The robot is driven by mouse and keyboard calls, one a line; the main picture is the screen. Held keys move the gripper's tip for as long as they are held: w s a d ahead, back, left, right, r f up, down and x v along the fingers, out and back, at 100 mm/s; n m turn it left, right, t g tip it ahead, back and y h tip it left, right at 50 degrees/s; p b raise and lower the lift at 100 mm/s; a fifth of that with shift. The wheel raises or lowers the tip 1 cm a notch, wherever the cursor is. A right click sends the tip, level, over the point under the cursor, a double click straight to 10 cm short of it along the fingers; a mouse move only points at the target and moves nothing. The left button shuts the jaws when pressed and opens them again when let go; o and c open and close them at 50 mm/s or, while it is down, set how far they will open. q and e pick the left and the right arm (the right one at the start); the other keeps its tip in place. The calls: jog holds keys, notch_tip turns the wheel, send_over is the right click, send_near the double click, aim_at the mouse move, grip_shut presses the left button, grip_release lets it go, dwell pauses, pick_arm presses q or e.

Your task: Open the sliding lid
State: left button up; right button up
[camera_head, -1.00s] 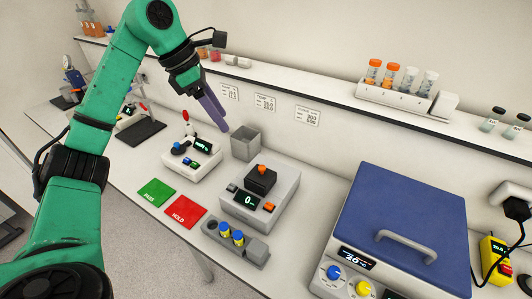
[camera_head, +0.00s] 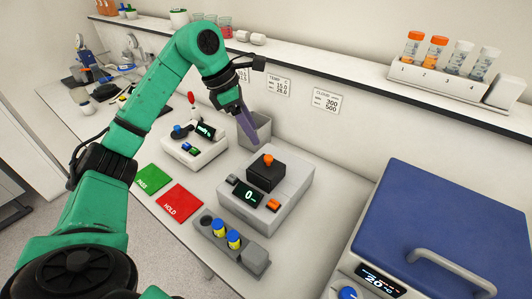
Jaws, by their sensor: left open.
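A black block-like lid (camera_head: 265,177) with an orange knob (camera_head: 268,160) sits on top of a grey meter (camera_head: 285,200) with a lit display reading 0. The lid looks closed; whether it has shifted at all I cannot tell. My left gripper (camera_head: 252,137) has purple fingers that point down, above and behind the knob, beside a grey open bin (camera_head: 262,124). It is open and appears to hold nothing. The gap between its fingers is hard to see from this angle. My right gripper is not in view.
A rack (camera_head: 232,240) with yellow-blue vials stands in front of the meter. Green (camera_head: 154,179) and red (camera_head: 180,203) pads lie to the left, near a white device (camera_head: 196,150). A blue-lidded machine (camera_head: 450,215) stands at right. A wall shelf (camera_head: 350,75) runs behind.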

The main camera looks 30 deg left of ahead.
aim_at(268, 157)
pick_arm(q)
jog(key=p+x, duration=0.1)
jog(key=x, duration=0.8)
jog(key=shift+f+p, duration=0.2)
jog(key=shift+p, duration=0.2)
grip_shut()
dwell(0.6)
